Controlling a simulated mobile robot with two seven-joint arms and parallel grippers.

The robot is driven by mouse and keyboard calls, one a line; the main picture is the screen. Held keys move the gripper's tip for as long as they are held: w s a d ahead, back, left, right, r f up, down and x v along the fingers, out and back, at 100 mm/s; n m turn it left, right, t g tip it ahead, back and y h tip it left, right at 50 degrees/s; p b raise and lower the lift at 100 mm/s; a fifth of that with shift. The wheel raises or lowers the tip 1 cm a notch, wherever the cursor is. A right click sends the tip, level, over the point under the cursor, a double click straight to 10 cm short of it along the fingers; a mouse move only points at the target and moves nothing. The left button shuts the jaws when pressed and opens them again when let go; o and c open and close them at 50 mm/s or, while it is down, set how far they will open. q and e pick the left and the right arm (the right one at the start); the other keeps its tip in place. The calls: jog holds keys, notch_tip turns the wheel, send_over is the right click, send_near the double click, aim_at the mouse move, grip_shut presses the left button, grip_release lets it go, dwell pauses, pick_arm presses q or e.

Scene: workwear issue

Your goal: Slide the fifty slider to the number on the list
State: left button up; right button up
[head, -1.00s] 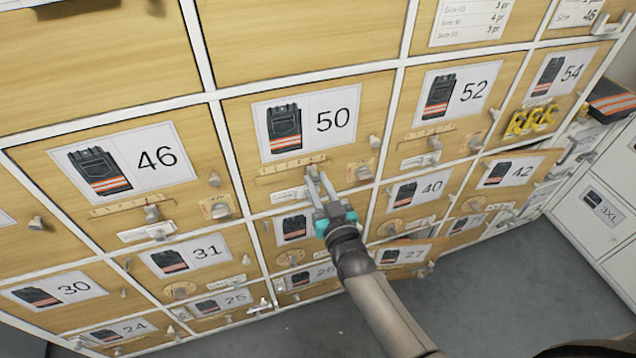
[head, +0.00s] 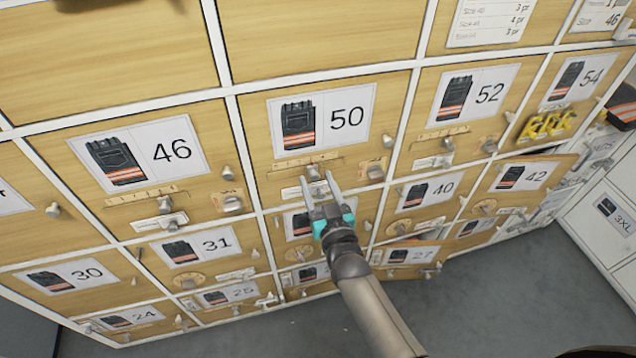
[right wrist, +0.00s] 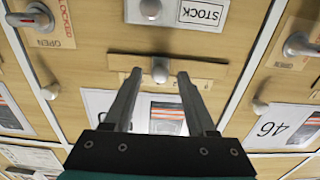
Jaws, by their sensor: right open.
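The door marked 50 (head: 385,90) is in the middle of the head view, with a picture of dark workwear trousers on its label. Below the label is a wooden slider strip (head: 290,170) with a small grey knob (head: 313,171), right of the strip's middle. My right gripper (head: 318,183) is open, its fingertips just below the knob. In the right wrist view, upside down, the knob (right wrist: 160,72) shows between and just beyond the fingertips (right wrist: 159,80), apart from both. A printed list (head: 490,20) with sizes and pair counts hangs at the upper right, partly cut off.
Neighbouring doors 46 (head: 205,125) and 52 (head: 510,75) carry similar sliders and handles. Beside the 50 strip is a turn handle (head: 375,172). Door 27 (head: 437,250) stands slightly ajar. Grey floor is clear below.

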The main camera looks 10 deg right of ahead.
jog(key=s+p, duration=0.2)
jog(key=s, duration=1.3)
jog(key=shift+d, duration=0.25)
jog(key=shift+s, duration=0.1)
jog(key=s+f+n+g+y, duration=0.1)
jog(key=s+f+g, duration=0.45)
jog(key=f, duration=0.65)
jog(key=s+f+n+g, duration=0.1)
jog(key=s+f+g, duration=0.3)
jog(key=s+f, duration=0.55)
jog(key=s+d+f+g, duration=0.3)
jog(key=s+f, duration=0.3)
jog(key=s, duration=0.1)
jog(key=s+d+f+g+h, duration=0.1)
jog(key=s+d+f+g, duration=0.2)
jog(key=s+f, duration=0.3)
jog(key=shift+s+d+f+g+h, duration=0.15)
jog(key=shift+s+f+g+h, duration=0.15)
jog(key=shift+s+g, duration=0.7)
jog(key=shift+s+t, duration=0.2)
jog(key=shift+t, duration=0.05)
